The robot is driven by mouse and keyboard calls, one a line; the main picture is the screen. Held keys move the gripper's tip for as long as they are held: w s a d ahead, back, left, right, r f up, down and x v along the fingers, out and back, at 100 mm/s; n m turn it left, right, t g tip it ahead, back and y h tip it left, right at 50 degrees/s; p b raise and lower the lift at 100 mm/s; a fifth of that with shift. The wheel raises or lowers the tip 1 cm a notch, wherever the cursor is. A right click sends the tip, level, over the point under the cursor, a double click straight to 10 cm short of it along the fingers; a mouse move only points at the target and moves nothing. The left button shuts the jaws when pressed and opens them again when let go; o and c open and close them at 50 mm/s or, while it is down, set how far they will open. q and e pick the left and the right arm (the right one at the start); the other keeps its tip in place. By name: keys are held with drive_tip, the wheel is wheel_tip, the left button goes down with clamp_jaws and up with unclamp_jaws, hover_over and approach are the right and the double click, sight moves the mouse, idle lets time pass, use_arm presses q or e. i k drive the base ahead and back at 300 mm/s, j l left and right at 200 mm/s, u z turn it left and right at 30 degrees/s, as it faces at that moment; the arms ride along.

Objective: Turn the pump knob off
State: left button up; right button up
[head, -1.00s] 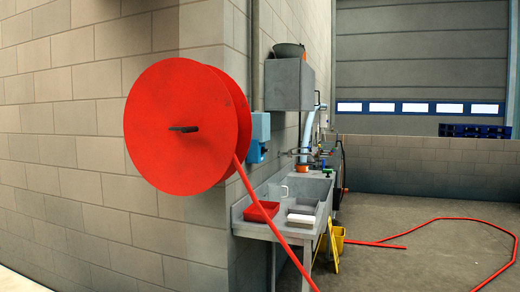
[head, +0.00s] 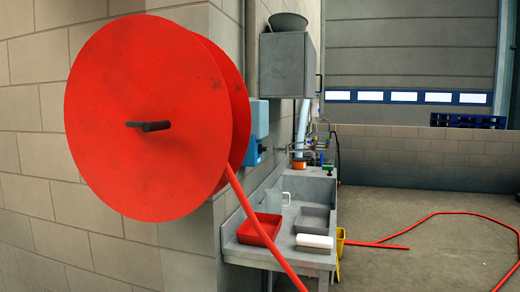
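I cannot make out the pump knob for certain. A cluster of small pipes and fittings (head: 318,142) sits on the wall behind the sink, with small coloured parts too small to tell apart. A small green part (head: 328,169) shows just below it. An orange ring (head: 298,164) is at the foot of a pale blue upright pipe (head: 302,124). Neither of my grippers is in view.
A large red hose reel (head: 150,75) stands out from the wall at left, close to me; its red hose (head: 255,223) slants down past the sink table (head: 255,254). A red tray (head: 259,229) and yellow bucket (head: 340,240) are there. Open floor (head: 395,215) lies right, crossed by hose.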

sight(261, 148)
drive_tip(key=i+l, duration=0.15)
drive_tip(key=l, duration=0.2)
drive_tip(key=i+l+u, duration=0.1)
drive_tip(key=l, duration=0.25)
drive_tip(key=i+l, duration=0.15)
drive_tip(key=l, duration=0.2)
drive_tip(key=i+l+u, duration=0.2)
drive_tip(key=l, duration=0.2)
drive_tip(key=i+l+u, duration=0.15)
drive_tip(key=l, duration=0.3)
drive_tip(key=i+l+u, duration=0.2)
drive_tip(key=l, duration=0.3)
drive_tip(key=l+u, duration=0.15)
drive_tip(key=l, duration=0.3)
drive_tip(key=i+l+u, duration=0.2)
drive_tip(key=l, duration=0.3)
drive_tip(key=i+l+u, duration=0.1)
drive_tip(key=l+u, duration=0.3)
drive_tip(key=l, duration=0.75)
drive_tip(key=l+u, duration=0.4)
drive_tip(key=l, duration=1.15)
drive_tip(key=k+l+u, duration=0.1)
drive_tip(key=l, duration=0.35)
drive_tip(key=k+l, duration=0.1)
drive_tip(key=l, duration=0.3)
drive_tip(key=i+u, duration=0.05)
